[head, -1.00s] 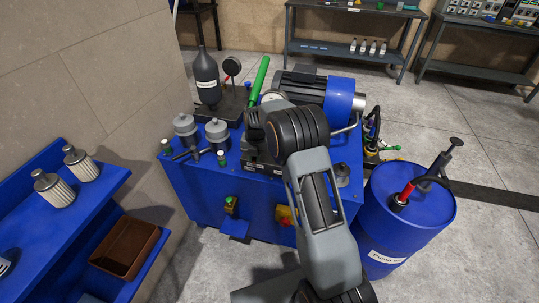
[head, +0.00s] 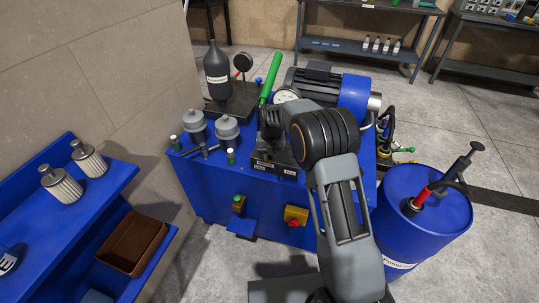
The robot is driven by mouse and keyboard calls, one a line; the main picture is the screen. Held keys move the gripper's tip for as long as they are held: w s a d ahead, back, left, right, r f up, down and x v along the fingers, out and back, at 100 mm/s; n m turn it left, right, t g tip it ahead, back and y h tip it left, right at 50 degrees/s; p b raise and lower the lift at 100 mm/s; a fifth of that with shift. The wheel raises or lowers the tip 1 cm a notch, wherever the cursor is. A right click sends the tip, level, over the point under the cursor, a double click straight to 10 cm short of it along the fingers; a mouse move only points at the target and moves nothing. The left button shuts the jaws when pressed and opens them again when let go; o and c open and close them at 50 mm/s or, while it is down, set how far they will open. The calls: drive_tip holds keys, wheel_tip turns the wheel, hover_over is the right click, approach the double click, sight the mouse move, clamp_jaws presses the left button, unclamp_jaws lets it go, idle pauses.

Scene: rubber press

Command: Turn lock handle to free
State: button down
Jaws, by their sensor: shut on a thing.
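A long bright green handle (head: 270,84) stands on top of the blue machine cabinet (head: 205,196) in the head view, tilted with its top to the right. My gripper (head: 269,121) is at the dark block (head: 272,163) near the foot of this handle, reaching in from the right. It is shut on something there. My wrist and the dark parts hide the contact, so I cannot tell clearly which part is held; it may be the lock handle.
Two grey capped cylinders (head: 227,131) and a dark bottle (head: 217,74) stand left of my gripper. A blue drum (head: 428,200) with a hand pump stands right. A blue shelf (head: 103,197) with filters is at the left.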

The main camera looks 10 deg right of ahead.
drive_tip(key=c, duration=1.3)
unclamp_jaws()
drive_tip(key=shift+w+r, duration=0.1)
drive_tip(key=shift+w, duration=0.2)
drive_tip(key=shift+c, duration=0.2)
drive_tip(key=shift+o, duration=1.3)
drive_tip(key=shift+s, duration=0.1)
wheel_tip(320, 180, up, 14)
drive_tip(key=shift+d, duration=0.45)
